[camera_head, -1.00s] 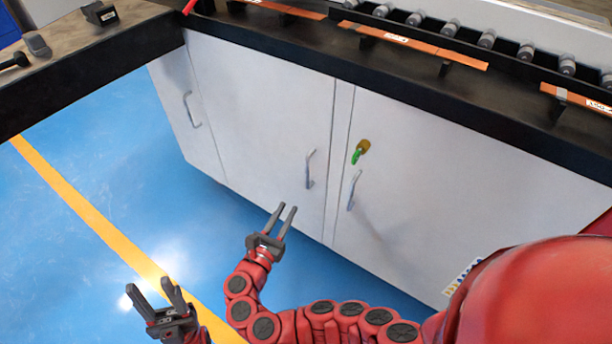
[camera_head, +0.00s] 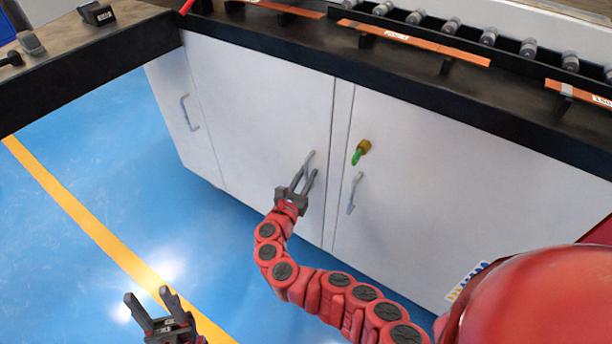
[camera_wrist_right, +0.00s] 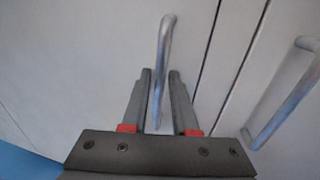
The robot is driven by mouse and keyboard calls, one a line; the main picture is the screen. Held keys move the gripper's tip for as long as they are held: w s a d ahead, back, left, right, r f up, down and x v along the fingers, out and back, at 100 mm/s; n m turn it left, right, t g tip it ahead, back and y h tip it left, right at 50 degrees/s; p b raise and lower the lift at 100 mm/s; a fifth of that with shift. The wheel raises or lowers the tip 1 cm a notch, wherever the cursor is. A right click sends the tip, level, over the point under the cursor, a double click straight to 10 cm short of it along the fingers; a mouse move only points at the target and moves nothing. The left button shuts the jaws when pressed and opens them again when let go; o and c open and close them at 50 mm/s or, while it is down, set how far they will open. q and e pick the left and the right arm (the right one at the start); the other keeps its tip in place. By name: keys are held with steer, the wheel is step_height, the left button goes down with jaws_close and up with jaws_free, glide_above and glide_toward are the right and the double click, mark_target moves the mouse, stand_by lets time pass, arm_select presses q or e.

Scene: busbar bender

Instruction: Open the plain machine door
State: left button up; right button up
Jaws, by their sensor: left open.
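The plain white door (camera_head: 262,105), with no lock on it, is closed flush in the cabinet front. Its vertical metal handle (camera_head: 310,157) sits near its right edge; its lower part is hidden by my right gripper (camera_head: 305,174). In the right wrist view the handle (camera_wrist_right: 165,45) runs down between the two fingers of my right gripper (camera_wrist_right: 160,74). The fingers are apart, with a gap visible on each side of the handle. My left gripper (camera_head: 146,295) is open and empty, low on the left above the floor.
To the right is another door (camera_head: 440,185) with its own handle (camera_head: 354,193) and a yellow-green lock (camera_head: 360,152). A side panel with a handle (camera_head: 188,112) is at left. A black-edged worktop (camera_head: 400,86) overhangs the doors. The blue floor (camera_head: 90,165) is clear.

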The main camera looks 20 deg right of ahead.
steer(key=shift+c, duration=0.2)
jaws_close()
stand_by(1.1)
